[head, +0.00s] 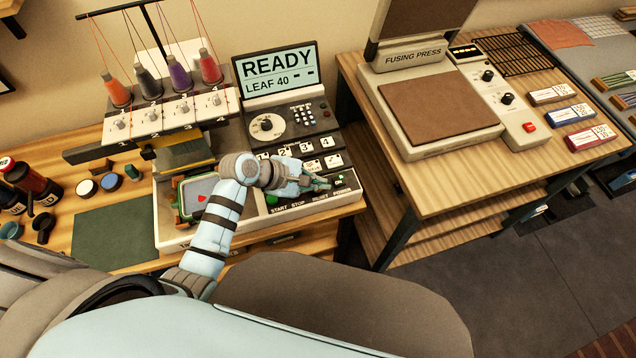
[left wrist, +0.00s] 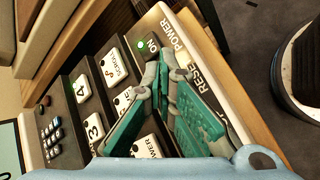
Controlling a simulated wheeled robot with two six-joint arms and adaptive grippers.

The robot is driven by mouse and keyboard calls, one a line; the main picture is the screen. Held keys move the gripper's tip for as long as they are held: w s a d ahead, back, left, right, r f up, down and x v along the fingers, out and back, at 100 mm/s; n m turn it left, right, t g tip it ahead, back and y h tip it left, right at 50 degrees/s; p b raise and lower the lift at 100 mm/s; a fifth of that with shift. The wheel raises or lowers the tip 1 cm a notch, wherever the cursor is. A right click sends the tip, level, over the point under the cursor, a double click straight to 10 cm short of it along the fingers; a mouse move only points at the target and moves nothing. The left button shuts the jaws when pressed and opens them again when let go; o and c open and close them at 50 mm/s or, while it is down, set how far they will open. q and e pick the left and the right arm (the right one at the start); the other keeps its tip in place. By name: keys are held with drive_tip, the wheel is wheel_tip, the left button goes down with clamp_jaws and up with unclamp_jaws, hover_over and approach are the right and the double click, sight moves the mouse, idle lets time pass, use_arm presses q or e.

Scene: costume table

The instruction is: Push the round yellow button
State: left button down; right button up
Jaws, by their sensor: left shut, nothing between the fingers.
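I cannot make out a round yellow button in either view. My left gripper (head: 320,185) is over the front control strip of the embroidery machine (head: 172,243), near the RESET label, and covers part of that strip. In the left wrist view its teal fingers (left wrist: 168,68) come together at the tips with nothing between them. The RESET lettering (left wrist: 200,82) shows beside the fingers. I cannot tell whether the tips touch the panel. My right gripper is not in view.
White numbered keys (left wrist: 80,88) lie beside the fingers. The screen (head: 279,76) reads READY, LEAF 40. Thread spools (head: 180,75) stand at the machine's back left. A fusing press (head: 440,105) stands on the table to the right, across a gap.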

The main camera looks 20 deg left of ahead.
use_arm(q)
drive_tip(key=shift+r+p, duration=0.7)
drive_tip(key=shift+p, duration=0.1)
wheel_tip(320, 180, up, 3)
drive_tip(key=shift+p, duration=1.2)
drive_tip(key=shift+r, duration=0.3)
drive_tip(key=shift+r+b, duration=0.3)
drive_tip(key=shift+r, duration=0.4)
